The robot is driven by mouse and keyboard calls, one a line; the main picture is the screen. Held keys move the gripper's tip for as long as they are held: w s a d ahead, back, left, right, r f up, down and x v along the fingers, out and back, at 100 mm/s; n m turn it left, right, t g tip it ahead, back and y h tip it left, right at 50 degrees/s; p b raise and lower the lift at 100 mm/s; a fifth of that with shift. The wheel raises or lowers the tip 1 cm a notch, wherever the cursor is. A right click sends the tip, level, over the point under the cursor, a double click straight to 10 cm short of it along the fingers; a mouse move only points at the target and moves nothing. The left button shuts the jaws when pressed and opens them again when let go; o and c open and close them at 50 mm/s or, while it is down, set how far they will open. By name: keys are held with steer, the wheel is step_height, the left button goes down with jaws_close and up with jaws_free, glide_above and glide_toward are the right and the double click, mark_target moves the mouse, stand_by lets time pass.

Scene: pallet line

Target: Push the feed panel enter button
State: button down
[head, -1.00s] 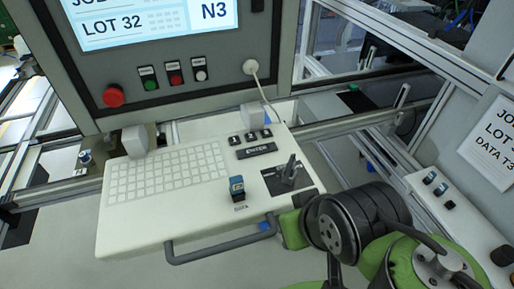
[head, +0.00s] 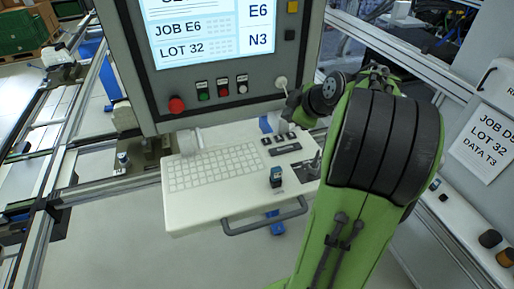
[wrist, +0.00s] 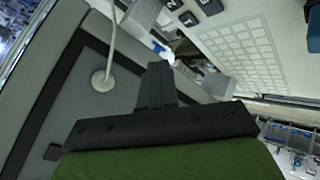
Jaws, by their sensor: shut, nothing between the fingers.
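The feed panel is a white console (head: 200,207) with a grid of pale keys, below a grey screen cabinet. Its ENTER button (head: 286,149) is a dark lettered bar at the right of the keys, below a row of small dark buttons (head: 279,138). My gripper (wrist: 161,75) is shut and empty in the wrist view, in front of the grey cabinet face, with the console's key grid (wrist: 240,55) to its upper right. In the head view my arm covers the console's right end, and I cannot make out the fingertips. I cannot make out the ENTER bar in the wrist view.
A blue-topped DATA plug (head: 277,177) stands on the console near its front handle (head: 265,218). A dark pad with a lever (head: 307,168) is partly behind my arm. A red knob (head: 177,104) is further left.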

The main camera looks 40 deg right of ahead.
mark_target(287, 151)
steer(key=f+b, duration=0.3)
steer(key=f, duration=0.1)
steer(key=f+b, duration=0.4)
steer(key=shift+d+f, duration=0.2)
steer(key=shift+f, duration=0.45)
steer(key=shift+b, duration=0.35)
stand_by(1.4)
steer(key=shift+f+b, duration=0.35)
steer(key=shift+b, duration=0.15)
steer(key=shift+f+b, duration=0.55)
steer(key=shift+b, duration=0.05)
stand_by(0.5)
steer(key=shift+r, duration=0.15)
steer(key=shift+r+p, duration=0.6)
steer(key=shift+r, duration=0.25)
